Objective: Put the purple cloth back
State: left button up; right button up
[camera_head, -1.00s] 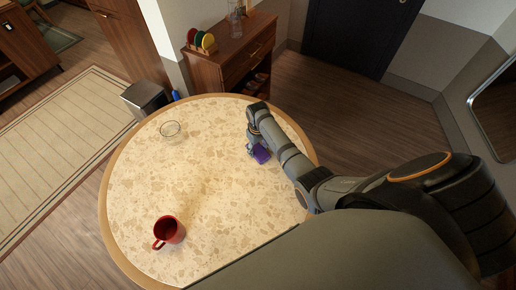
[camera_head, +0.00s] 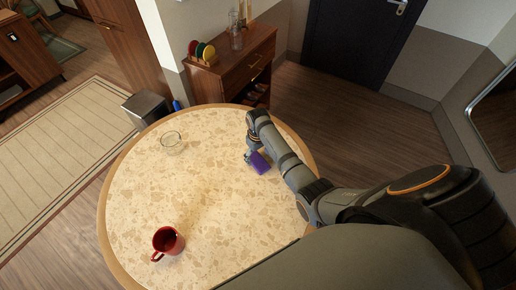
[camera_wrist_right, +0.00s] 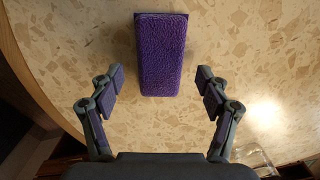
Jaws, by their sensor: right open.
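The purple cloth (camera_head: 261,163) lies on the round speckled table (camera_head: 190,200), near its right side. It looks like a thick folded rectangle. In the right wrist view the cloth (camera_wrist_right: 161,55) is upper centre, lying flat on the table top. My right gripper (camera_head: 250,157) is low over the table beside the cloth and partly hides it in the head view. In the wrist view this gripper (camera_wrist_right: 159,80) is open, its fingers apart on either side of the cloth's near end, with a gap on both sides. It holds nothing. My left gripper is not in view.
A red mug (camera_head: 168,241) stands at the table's front left and a glass bowl (camera_head: 171,140) at its back left. A wooden cabinet (camera_head: 232,67) behind the table holds coloured discs (camera_head: 202,50) and a glass bottle (camera_head: 235,32). A bin (camera_head: 146,107) stands left. The table's middle is clear.

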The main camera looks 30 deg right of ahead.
aim_at(258, 161)
notch_tip(258, 161, up, 10)
jog(key=shift+f, duration=0.15)
dwell(0.5)
